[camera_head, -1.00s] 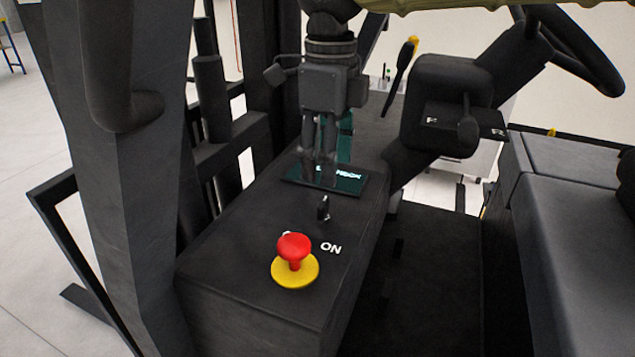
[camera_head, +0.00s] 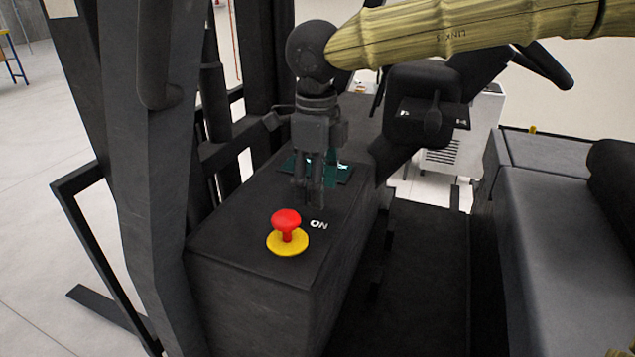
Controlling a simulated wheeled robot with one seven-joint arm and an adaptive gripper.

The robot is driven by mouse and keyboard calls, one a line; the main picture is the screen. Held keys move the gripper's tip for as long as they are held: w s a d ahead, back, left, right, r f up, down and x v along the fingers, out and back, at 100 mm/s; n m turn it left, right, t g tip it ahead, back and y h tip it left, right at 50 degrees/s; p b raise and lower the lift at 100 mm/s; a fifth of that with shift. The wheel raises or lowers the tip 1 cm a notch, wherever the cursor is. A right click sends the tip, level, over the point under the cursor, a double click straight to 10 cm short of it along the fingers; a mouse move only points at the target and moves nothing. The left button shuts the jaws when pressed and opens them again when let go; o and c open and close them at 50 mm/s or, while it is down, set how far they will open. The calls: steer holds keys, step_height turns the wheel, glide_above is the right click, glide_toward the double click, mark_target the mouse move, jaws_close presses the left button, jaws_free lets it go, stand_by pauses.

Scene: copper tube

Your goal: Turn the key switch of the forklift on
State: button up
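My gripper (camera_head: 308,203) points down over the top of the black console (camera_head: 230,232), just behind the red button. Its two dark fingers are close together, with the tips low at the console top. The key switch is hidden by the fingers in this view. I cannot tell whether the fingers touch it or close on it. The white "ON" label (camera_head: 319,225) shows on the console, just in front and right of the fingertips.
A red emergency button (camera_head: 286,220) on a yellow base stands close in front of the gripper. A dark teal panel (camera_head: 338,172) lies behind the fingers. The steering column (camera_head: 412,110) and black seat (camera_head: 555,225) are at the right. The mast frame is at the left.

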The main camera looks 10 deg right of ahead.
steer(key=shift+w+a+f, duration=0.1)
steer(key=shift+w+f, duration=0.25)
steer(key=shift+w, duration=0.2)
steer(key=shift+w+a+f, duration=0.1)
steer(key=shift+w+f, duration=0.2)
steer(key=shift+w, duration=0.2)
steer(key=c, duration=0.6)
steer(key=shift+s+r, duration=0.2)
steer(key=shift+s, duration=0.05)
steer(key=shift+c, duration=0.4)
steer(key=shift+w+d, duration=0.1)
steer(key=shift+d, duration=0.05)
steer(key=m+p, duration=0.1)
steer(key=p, duration=0.1)
steer(key=m+p, duration=0.1)
steer(key=m, duration=0.1)
steer(key=shift+r+m+p, duration=0.3)
steer(key=shift+p, duration=0.1)
steer(key=m+p, duration=0.2)
steer(key=m, duration=0.1)
steer(key=shift+m, duration=0.3)
steer(key=shift+f+m+p, duration=0.2)
steer(key=shift+m+p, duration=0.95)
steer(key=shift+m, duration=1.15)
steer(key=o, duration=1)
